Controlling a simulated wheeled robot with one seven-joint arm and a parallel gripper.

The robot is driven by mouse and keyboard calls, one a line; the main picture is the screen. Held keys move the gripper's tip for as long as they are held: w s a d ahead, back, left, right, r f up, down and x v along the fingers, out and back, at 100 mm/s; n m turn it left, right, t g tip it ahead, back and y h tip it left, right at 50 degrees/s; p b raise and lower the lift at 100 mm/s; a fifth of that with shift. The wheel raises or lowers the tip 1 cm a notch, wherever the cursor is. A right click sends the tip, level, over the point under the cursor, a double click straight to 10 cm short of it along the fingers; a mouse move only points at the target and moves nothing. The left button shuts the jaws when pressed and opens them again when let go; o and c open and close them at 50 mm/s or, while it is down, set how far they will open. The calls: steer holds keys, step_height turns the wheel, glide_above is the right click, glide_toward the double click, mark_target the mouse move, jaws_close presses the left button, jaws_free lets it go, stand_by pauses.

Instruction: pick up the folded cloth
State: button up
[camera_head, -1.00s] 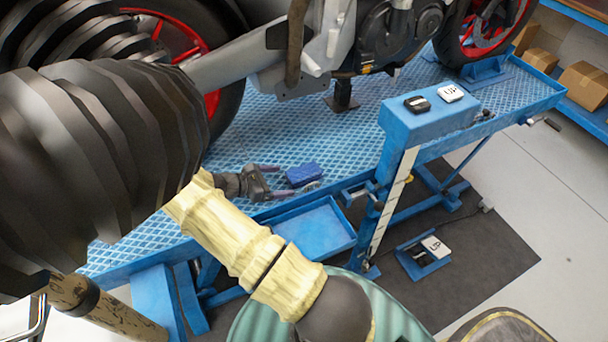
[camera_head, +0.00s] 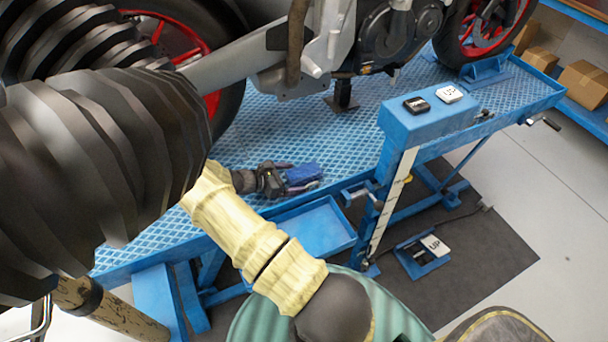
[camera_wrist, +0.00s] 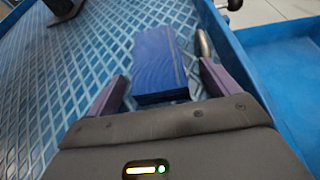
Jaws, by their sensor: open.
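The folded cloth (camera_head: 304,172) is a small dark blue block lying on the blue tread-plate deck of the lift. In the wrist view the cloth (camera_wrist: 161,62) lies straight ahead, its near end between the finger ends. My gripper (camera_head: 302,175) is open, low over the deck, with a finger on either side of the cloth. In the wrist view the gripper (camera_wrist: 163,74) shows a clear gap at the left finger; the right finger is closer to the cloth. I cannot tell whether either finger touches it.
A metal piece (camera_wrist: 203,46) lies close to the right of the cloth. The deck's raised blue edge and a blue tray (camera_head: 312,228) are nearby. A motorcycle stands on the deck behind, with a black stand (camera_head: 342,97). A blue control box (camera_head: 425,122) rises to the right.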

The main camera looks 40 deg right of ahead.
steer(key=c, duration=1.1)
steer(key=shift+o, duration=0.2)
steer(key=shift+r, duration=0.1)
step_height(320, 180, up, 28)
